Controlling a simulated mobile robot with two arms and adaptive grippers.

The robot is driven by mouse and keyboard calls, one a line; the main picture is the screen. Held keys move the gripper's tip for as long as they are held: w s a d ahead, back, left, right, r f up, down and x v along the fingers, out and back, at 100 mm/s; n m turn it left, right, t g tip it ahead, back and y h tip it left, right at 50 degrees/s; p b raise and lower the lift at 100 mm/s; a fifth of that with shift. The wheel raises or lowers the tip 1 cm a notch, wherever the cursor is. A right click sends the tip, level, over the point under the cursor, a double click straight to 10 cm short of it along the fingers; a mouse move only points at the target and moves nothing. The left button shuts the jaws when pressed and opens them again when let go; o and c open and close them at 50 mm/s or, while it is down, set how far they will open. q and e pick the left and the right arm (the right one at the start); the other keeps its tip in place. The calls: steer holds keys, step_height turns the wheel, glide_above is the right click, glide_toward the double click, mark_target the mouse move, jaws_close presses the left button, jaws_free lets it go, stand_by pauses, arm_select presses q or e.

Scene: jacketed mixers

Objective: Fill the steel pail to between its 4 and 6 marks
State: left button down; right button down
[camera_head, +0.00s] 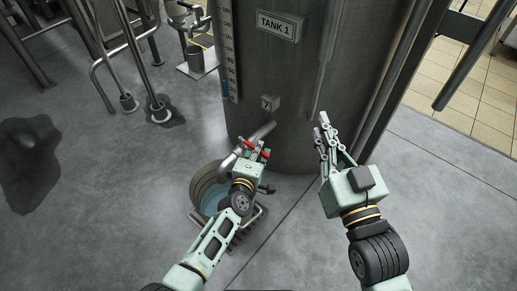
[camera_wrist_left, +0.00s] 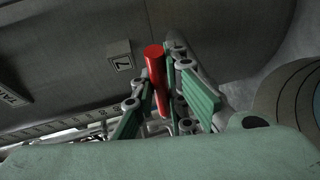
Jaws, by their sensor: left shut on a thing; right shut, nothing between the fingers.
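The steel pail (camera_head: 203,183) stands below the tap at the foot of the tank, with bluish water inside. Its level marks cannot be read, and my left arm hides part of it. The steel tap pipe (camera_head: 262,131) comes out of the tank, and its spout (camera_head: 229,161) points down over the pail. My left gripper (camera_head: 255,153) is shut on the red tap handle (camera_wrist_left: 155,75), which stands between its fingers in the left wrist view. The pail's ringed wall (camera_wrist_left: 275,92) shows at that view's right edge. My right gripper (camera_head: 325,125) is shut and empty in front of the tank.
The large steel tank (camera_head: 285,75) carries a TANK 1 plate (camera_head: 276,24), a small 7 tag (camera_head: 270,103) and a level scale (camera_head: 229,50). Pipe legs (camera_head: 158,108) stand at the left; floor at right is clear.

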arm_select(q)
steer(key=c, duration=1.8)
jaws_free()
steer(key=shift+w+a+r, duration=0.1)
steer(key=shift+w+r, duration=0.05)
steer(key=shift+o, duration=0.2)
steer(key=v, duration=1.2)
